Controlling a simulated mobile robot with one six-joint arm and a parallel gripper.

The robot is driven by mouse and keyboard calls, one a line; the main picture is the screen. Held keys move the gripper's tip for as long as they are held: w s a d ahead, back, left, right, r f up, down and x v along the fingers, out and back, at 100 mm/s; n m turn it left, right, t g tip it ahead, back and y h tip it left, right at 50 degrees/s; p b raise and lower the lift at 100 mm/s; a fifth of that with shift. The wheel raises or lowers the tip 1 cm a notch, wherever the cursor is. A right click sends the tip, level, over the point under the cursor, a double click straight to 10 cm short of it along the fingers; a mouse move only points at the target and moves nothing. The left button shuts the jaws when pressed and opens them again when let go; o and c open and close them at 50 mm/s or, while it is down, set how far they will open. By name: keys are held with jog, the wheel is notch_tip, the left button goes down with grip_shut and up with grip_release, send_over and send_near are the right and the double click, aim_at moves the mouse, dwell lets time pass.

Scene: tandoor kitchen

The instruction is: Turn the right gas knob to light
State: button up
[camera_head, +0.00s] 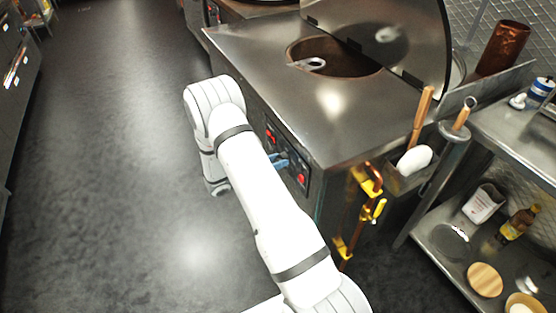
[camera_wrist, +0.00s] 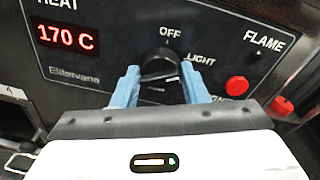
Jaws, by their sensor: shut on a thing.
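The gas knob (camera_wrist: 160,60) is round and black on a dark control panel (camera_wrist: 110,60). OFF is printed above it and LIGHT at its upper right. My gripper (camera_wrist: 160,78) has blue fingers, one on each side of the knob, and is shut on it. The fingers hide part of the knob, and I cannot tell exactly where its pointer stands. In the head view my gripper (camera_head: 280,160) reaches the panel on the tandoor's front, and the knob is too small to make out there.
A red display (camera_wrist: 68,37) reads 170 C. A red button (camera_wrist: 237,84) sits right of the knob, its label partly hidden. The small FLAME indicator (camera_wrist: 258,53) looks dark. The steel tandoor counter (camera_head: 270,60) has an open lid (camera_head: 400,40). Yellow-handled pipes (camera_head: 368,190) stand beside the panel.

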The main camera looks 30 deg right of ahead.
dwell(0.4)
jog(key=o, duration=0.9)
jog(key=shift+o, duration=0.2)
jog(key=a, duration=0.8)
jog(key=shift+s+r+b, duration=0.3)
jog(key=shift+s+r, duration=0.05)
jog(key=shift+d, duration=0.1)
